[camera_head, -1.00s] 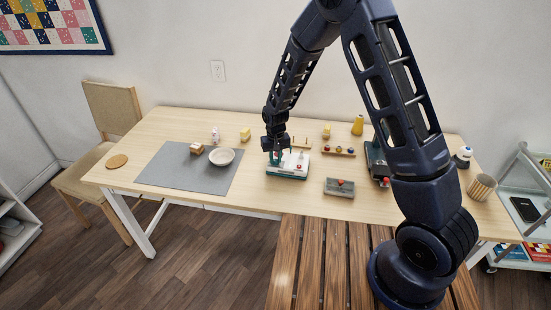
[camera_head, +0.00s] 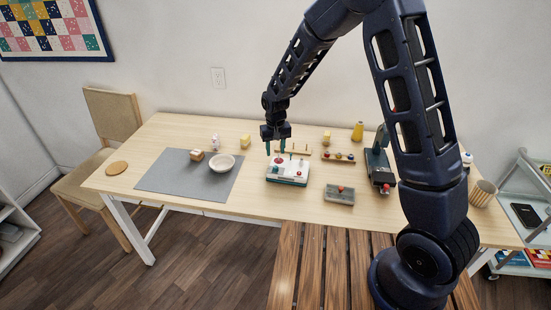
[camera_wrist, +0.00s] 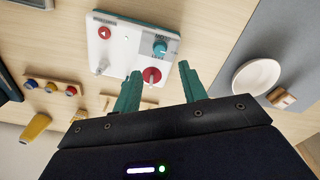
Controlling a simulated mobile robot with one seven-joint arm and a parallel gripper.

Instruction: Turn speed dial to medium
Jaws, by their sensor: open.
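A white control box (camera_head: 290,170) with a teal base sits on the table; the wrist view also shows its white face (camera_wrist: 125,45). On it are a teal knob (camera_wrist: 160,47) with small print beside it, a red round knob (camera_wrist: 152,75) and a red part with a white triangle (camera_wrist: 104,33). The print is too small to read surely, so I cannot tell which knob is the speed dial or its setting. My gripper (camera_head: 275,150) is open, its teal fingers pointing down above the box's back left. In the wrist view the fingers (camera_wrist: 160,70) are apart, with nothing held.
A grey mat (camera_head: 165,180) with a white bowl (camera_head: 222,163) lies left. A grey tray (camera_head: 340,195) is right of the box, and a dark machine (camera_head: 377,165) stands farther right. A wooden rack (camera_head: 338,157) with coloured knobs is behind. Bare table lies between mat and box.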

